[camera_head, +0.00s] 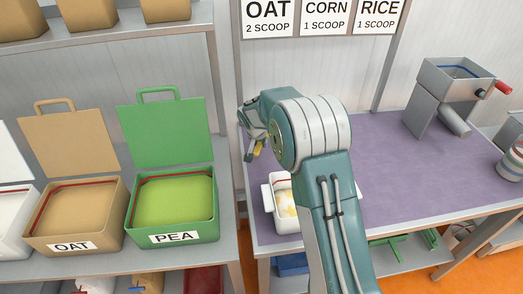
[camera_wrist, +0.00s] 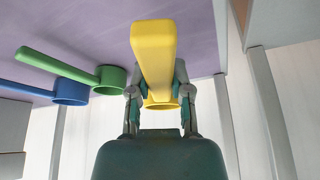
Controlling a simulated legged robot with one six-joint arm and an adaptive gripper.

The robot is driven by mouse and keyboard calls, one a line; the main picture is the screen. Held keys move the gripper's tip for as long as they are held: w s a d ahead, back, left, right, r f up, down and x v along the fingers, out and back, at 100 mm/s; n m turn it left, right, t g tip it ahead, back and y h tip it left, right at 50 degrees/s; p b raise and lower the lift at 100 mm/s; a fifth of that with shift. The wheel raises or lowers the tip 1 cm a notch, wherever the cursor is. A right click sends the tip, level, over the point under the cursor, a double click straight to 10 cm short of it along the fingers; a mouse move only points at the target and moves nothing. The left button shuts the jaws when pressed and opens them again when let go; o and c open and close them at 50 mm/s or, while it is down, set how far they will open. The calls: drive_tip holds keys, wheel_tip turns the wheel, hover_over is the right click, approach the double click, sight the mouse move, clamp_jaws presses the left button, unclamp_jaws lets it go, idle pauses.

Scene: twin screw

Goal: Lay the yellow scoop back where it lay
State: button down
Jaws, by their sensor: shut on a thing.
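My gripper (camera_head: 252,128) is at the left edge of the purple table in the head view. It is shut on the yellow scoop (camera_head: 258,149), which is small and partly hidden there. In the wrist view my gripper (camera_wrist: 160,92) has a finger on each side of the yellow scoop (camera_wrist: 153,50), whose long handle points toward the top of the picture. A green scoop (camera_wrist: 108,77) and a blue scoop (camera_wrist: 70,91) lie to the left of it in the wrist view. From these views I cannot tell whether the yellow scoop touches the table.
A white tub (camera_head: 285,222) with pale and yellow contents stands below my gripper, partly behind my arm. Open OAT (camera_head: 72,244) and PEA (camera_head: 174,238) bins stand on the left bench. A grey mill (camera_head: 440,98) stands at the right. The purple table (camera_head: 385,180) has bare room.

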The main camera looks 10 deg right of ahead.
drive_tip(key=shift+w+a+f, duration=0.8)
drive_tip(key=shift+a+f, duration=0.05)
drive_tip(key=shift+f, duration=0.2)
drive_tip(key=f, duration=0.1)
drive_tip(key=d+f, duration=0.1)
drive_tip(key=f, duration=0.1)
drive_tip(key=shift+w+d, duration=0.1)
drive_tip(key=shift+d, duration=0.1)
drive_tip(key=shift+d+f, duration=0.1)
drive_tip(key=shift+d, duration=0.1)
drive_tip(key=shift+a, duration=0.15)
